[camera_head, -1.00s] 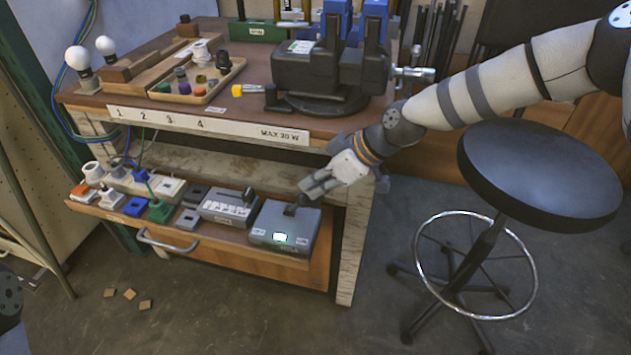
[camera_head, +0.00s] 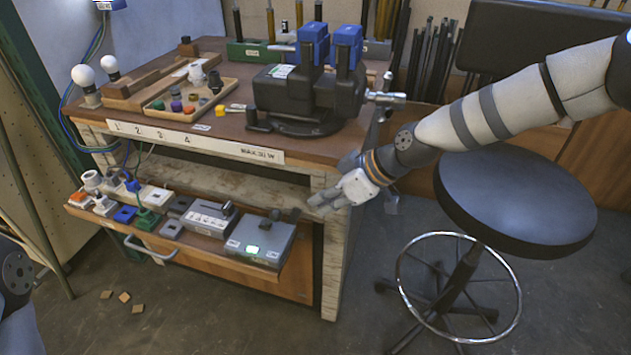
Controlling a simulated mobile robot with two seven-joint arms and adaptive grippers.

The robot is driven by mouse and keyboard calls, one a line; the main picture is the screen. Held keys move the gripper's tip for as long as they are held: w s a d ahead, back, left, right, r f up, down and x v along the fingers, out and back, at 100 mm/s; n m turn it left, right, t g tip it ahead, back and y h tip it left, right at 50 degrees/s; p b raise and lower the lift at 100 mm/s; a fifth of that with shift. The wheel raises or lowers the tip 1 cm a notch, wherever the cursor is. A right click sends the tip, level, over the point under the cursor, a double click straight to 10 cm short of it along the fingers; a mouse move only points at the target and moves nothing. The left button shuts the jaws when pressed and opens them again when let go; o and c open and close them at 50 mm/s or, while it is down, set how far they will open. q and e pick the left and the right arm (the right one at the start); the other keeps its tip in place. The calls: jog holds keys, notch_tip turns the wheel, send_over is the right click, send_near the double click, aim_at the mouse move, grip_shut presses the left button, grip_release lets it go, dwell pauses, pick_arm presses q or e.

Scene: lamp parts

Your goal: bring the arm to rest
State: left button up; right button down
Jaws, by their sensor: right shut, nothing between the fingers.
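My right arm reaches in from the upper right. Its gripper (camera_head: 318,204) is shut and empty. It hangs in front of the bench's right front corner, above and to the right of the grey box with a lit green display (camera_head: 260,240), apart from it in the picture. The box sits at the right end of the pulled-out drawer (camera_head: 180,240). A part of my left arm shows at the lower left edge, but its gripper is out of view.
A round black stool (camera_head: 515,198) stands close to the right arm. The bench top carries a black and blue vise (camera_head: 300,92), a tray of small coloured parts (camera_head: 160,113) and white bulbs (camera_head: 84,76). Small wooden pieces (camera_head: 124,297) lie on the floor.

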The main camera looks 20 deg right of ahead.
jog(key=s+a+f+m+g+h+p, duration=0.1)
jog(key=s+a+f+m+g, duration=0.1)
jog(key=s+f, duration=0.6)
jog(key=s+a+f+m+g, duration=0.2)
jog(key=s+f, duration=0.2)
jog(key=s, duration=0.8)
pick_arm(q)
jog(key=shift+t, duration=0.7)
jog(key=w+r+p, duration=0.1)
jog(key=w+r, duration=0.2)
jog(key=shift+w+r+p, duration=0.1)
jog(key=shift+r+p, duration=0.05)
jog(key=shift+p, duration=0.2)
pick_arm(e)
jog(key=s+d+m+g+h, duration=0.1)
jog(key=s+d, duration=0.4)
jog(key=s, duration=0.8)
jog(key=s+d+f+m+g+h, duration=0.1)
jog(key=s+d+m+h, duration=0.3)
jog(key=s, duration=0.9)
jog(key=shift+d+f+m+g, duration=0.35)
jog(key=shift+d+g, duration=0.35)
jog(key=shift+d, duration=0.25)
